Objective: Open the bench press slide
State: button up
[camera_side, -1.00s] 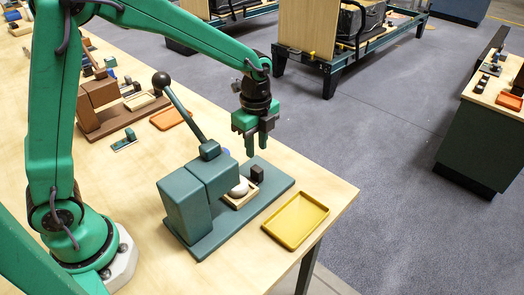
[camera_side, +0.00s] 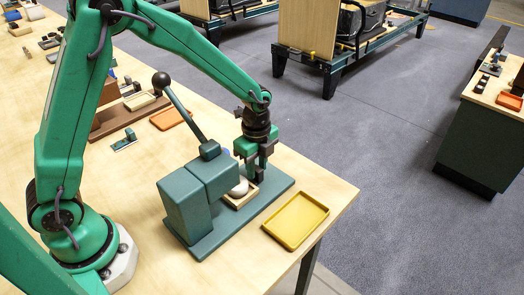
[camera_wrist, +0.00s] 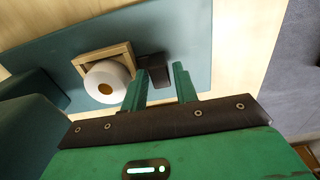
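The teal bench press (camera_side: 188,206) stands on a flat base plate (camera_side: 232,228) near the table's front right corner. Its lever (camera_side: 182,112) slants up to a dark ball knob (camera_side: 160,79). The slide, a small pale wooden frame (camera_side: 250,195), holds a white round piece (camera_side: 238,187) beside the press block; they also show in the wrist view, the frame (camera_wrist: 100,56) and the round piece (camera_wrist: 107,82). A dark block (camera_wrist: 152,67) sits beside the slide. My gripper (camera_side: 254,170) is low over it, fingers apart (camera_wrist: 160,87); the block shows beyond the gap, partly covered by the left finger.
A yellow tray (camera_side: 322,209) lies just right of the base plate, near the table edge. The bare table (camera_side: 238,272) in front is clear.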

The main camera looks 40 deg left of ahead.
jog(key=shift+f, duration=0.7)
jog(key=shift+c, duration=0.2)
grip_shut()
jog(key=shift+w, duration=2.35)
jog(key=shift+o, duration=0.2)
grip_release()
jog(key=shift+r, duration=0.1)
